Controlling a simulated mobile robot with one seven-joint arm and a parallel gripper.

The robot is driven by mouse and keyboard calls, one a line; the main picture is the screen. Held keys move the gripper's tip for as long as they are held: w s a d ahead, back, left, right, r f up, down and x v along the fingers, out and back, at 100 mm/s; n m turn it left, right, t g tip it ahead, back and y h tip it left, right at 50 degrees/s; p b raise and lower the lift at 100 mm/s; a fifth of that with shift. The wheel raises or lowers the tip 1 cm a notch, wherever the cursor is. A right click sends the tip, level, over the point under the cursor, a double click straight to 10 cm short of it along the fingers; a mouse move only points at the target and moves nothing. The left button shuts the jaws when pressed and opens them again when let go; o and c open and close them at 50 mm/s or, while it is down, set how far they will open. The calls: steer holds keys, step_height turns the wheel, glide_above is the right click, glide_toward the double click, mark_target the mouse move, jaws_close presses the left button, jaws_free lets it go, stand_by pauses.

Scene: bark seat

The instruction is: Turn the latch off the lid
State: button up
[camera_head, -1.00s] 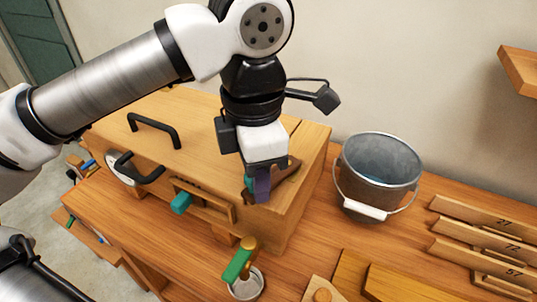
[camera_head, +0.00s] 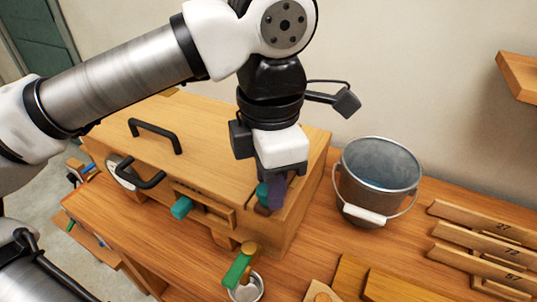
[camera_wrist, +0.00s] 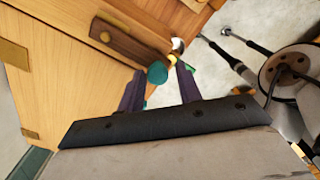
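The wooden box (camera_head: 290,222) has a flat lid (camera_head: 205,137) with a black handle. The latch is a dark brown bar, clear in the wrist view (camera_wrist: 125,40), with a round teal knob (camera_wrist: 157,72) at one end. In the head view the latch (camera_head: 262,209) is at the lid's right front corner, mostly hidden by my gripper. My gripper (camera_head: 271,192) points down there. In the wrist view its two purple fingers (camera_wrist: 160,82) stand either side of the knob, with a gap showing on the right. I cannot tell whether the left finger touches it.
A metal bucket (camera_head: 378,180) stands right of the box. Numbered wooden boards (camera_head: 480,230) lie farther right. A green-handled tap (camera_head: 238,270) stands over a small cup (camera_head: 247,290) in front. A teal knob (camera_head: 181,208) sticks out of the box's front.

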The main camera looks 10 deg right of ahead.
steer(key=shift+r+p, duration=2.4)
steer(key=shift+r, duration=1.45)
